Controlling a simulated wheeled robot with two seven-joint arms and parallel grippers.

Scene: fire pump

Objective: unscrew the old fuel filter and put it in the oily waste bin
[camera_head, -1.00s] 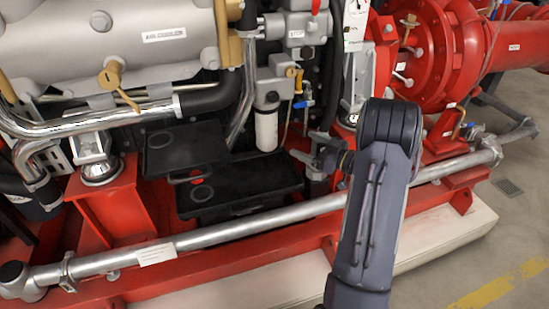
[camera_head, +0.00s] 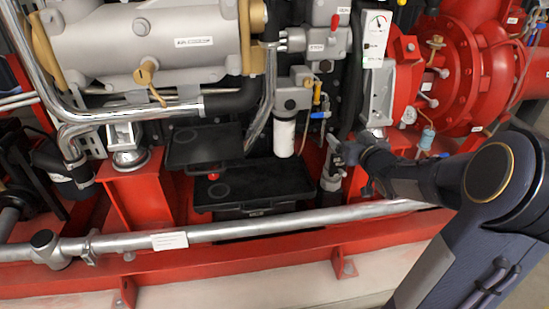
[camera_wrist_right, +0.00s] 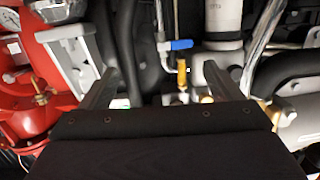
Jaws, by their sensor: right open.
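The old fuel filter (camera_head: 284,138) is a white cylinder hanging upright under a grey filter head (camera_head: 293,97) in the head view. In the right wrist view, which looks upside down, the white filter (camera_wrist_right: 222,18) shows at the top edge, beyond the fingers. My right gripper (camera_head: 338,157) is to the right of the filter and a little lower, apart from it. Its two fingers (camera_wrist_right: 160,78) are open in the wrist view, with nothing held between them. My left gripper is out of view. I see no container clearly marked as the oily waste bin.
A black box (camera_head: 285,183) and a black flat plate (camera_head: 190,147) sit below and left of the filter. A blue-handled valve (camera_head: 320,115) is just right of it. A silver pipe (camera_head: 290,220) crosses in front along the red frame (camera_head: 200,265).

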